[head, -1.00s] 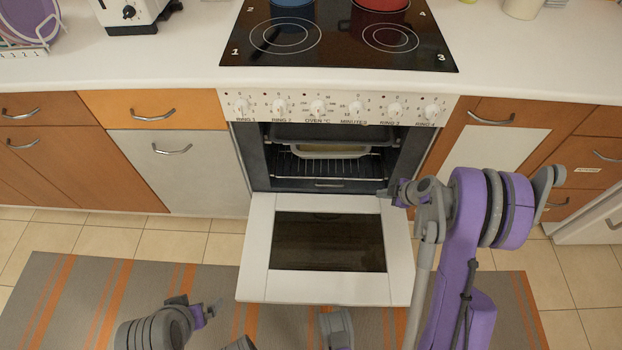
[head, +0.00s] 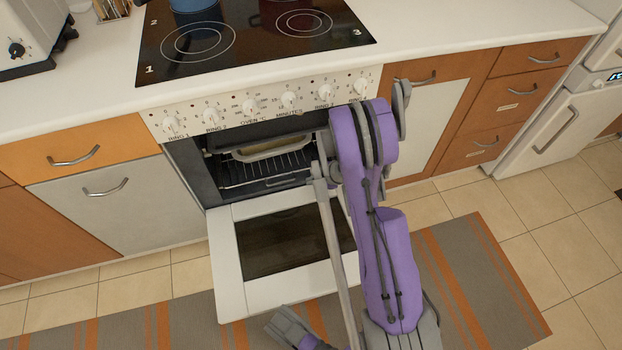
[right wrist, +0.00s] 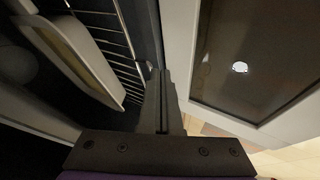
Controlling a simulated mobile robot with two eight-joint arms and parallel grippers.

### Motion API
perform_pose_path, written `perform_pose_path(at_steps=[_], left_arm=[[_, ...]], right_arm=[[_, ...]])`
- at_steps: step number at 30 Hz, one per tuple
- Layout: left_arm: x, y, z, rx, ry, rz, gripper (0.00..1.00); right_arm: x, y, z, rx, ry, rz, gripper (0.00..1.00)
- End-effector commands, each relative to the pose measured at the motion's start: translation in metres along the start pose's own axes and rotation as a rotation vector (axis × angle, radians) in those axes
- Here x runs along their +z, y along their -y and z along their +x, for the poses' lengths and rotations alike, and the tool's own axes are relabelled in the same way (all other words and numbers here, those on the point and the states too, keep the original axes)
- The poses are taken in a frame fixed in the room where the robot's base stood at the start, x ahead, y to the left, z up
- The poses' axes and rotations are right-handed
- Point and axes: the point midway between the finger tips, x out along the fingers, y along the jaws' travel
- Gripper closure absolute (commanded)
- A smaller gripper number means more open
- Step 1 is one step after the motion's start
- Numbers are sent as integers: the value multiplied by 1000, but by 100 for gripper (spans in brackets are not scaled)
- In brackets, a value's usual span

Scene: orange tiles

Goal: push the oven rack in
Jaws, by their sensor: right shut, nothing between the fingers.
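The oven rack (head: 268,169) is a dark wire grid inside the open oven, below a pale-rimmed dish (head: 272,148). In the right wrist view, its wires (right wrist: 121,68) run beside the dish (right wrist: 75,45). The oven door (head: 228,256) hangs open, with dark glass in a white frame. My right arm crosses the right side of the oven opening and hides part of it in the head view. My right gripper (right wrist: 160,100) is shut and empty near the rack's front edge; whether it touches the rack is unclear.
The white counter (head: 450,45) and black hob (head: 245,45) are above the oven. A knob panel (head: 250,105) edges the opening's top. A grey door (head: 110,215) is at left, wooden drawers (head: 507,106) at right. A striped mat (head: 480,275) covers the tiled floor.

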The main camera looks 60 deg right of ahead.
Motion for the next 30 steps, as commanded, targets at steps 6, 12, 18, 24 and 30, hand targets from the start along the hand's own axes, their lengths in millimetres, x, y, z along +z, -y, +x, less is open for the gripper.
perform_pose_path(at_steps=[6,12,18,24,30], left_arm=[[4,0,18,0,4,0,0],[5,0,22,0,5,0,0],[6,0,24,0,5,0,0],[5,0,24,0,5,0,0],[5,0,22,0,5,0,0]], right_arm=[[1,1,51,-2,0,-3,100],[0,-23,65,-1,0,0,100],[0,-34,70,-1,0,0,100],[0,-36,71,-1,0,-1,100],[0,-40,73,-1,0,-1,100]])
